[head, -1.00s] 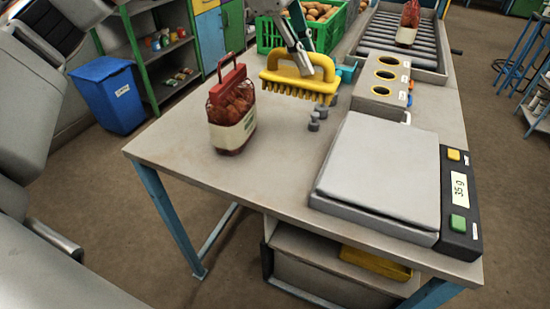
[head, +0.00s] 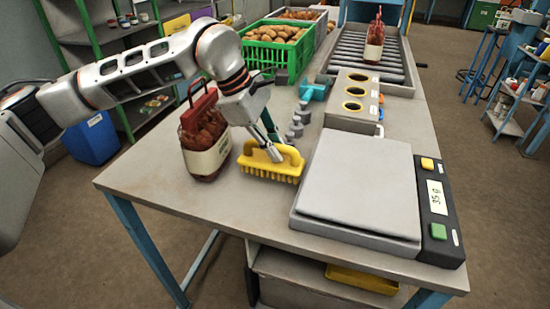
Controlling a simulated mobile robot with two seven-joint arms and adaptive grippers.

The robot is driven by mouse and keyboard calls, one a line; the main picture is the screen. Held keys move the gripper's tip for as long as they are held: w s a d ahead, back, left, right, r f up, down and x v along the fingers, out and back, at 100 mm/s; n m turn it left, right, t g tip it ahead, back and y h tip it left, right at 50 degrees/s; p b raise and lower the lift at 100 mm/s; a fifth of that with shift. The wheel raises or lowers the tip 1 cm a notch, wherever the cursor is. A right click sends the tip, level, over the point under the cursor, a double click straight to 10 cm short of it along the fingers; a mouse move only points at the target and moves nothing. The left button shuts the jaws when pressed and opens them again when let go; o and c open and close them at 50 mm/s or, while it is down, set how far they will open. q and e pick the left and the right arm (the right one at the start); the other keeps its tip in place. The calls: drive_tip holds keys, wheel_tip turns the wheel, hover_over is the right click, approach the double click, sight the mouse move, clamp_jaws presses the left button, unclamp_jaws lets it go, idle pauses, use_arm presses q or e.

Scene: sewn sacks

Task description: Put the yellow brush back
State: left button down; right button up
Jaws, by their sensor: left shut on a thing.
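The yellow brush (head: 265,169) is at the middle of the table in the head view, bristles down, at or just above the tabletop; I cannot tell whether it touches. My left gripper (head: 276,152) comes down from above and is shut on the brush's handle. The gripper hides part of the handle. The brush is between a filled sack (head: 206,158) on its left and the scale (head: 358,185) on its right. My right gripper is not in view.
Several grey weights (head: 299,122) stand behind the brush, near a grey block with three holes (head: 353,98). A turquoise item (head: 314,92), a green crate of potatoes (head: 272,52) and a roller conveyor (head: 366,50) lie farther back. The table's front left (head: 160,183) is clear.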

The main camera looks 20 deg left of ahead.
use_arm(q)
drive_tip(key=shift+f, duration=1.65)
drive_tip(key=shift+f, duration=0.15)
drive_tip(key=c, duration=2)
unclamp_jaws()
drive_tip(key=shift+a+r, duration=0.15)
drive_tip(key=shift+r, duration=0.25)
drive_tip(key=v, duration=1.1)
drive_tip(key=shift+r, duration=0.15)
